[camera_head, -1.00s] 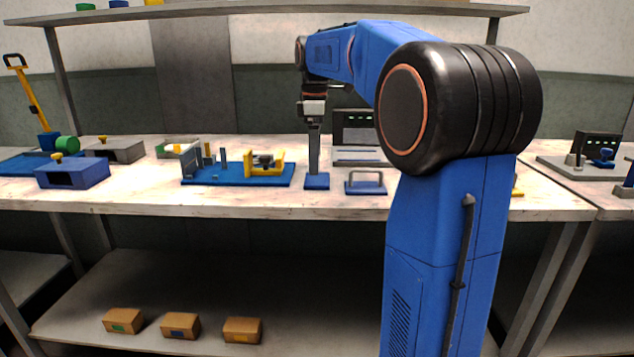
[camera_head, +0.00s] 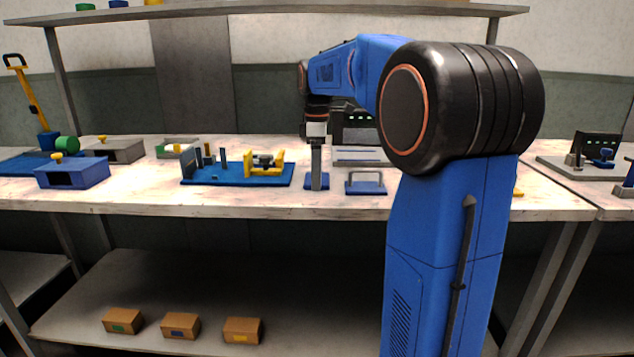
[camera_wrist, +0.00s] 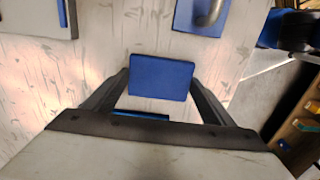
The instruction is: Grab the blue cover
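A blue, flat-topped piece (camera_wrist: 161,77), which I take to be the blue cover, lies on the bench between my gripper's fingers in the wrist view. In the head view, its blue edges (camera_head: 325,182) show beside the near grey finger, which hides its middle. My gripper (camera_head: 316,186) points straight down over it. In the wrist view, my gripper (camera_wrist: 160,82) is open, with one dark finger on each side of the piece. I cannot tell whether they touch it. Another sliver of blue (camera_wrist: 142,115) shows nearer the palm.
A blue plate with a handle (camera_head: 366,187) lies close on the right. A blue fixture board (camera_head: 225,178) with a yellow bracket (camera_head: 263,168) is on the left. Further left is a blue box (camera_head: 72,175) with a yellow knob. A grey device (camera_head: 355,128) stands behind.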

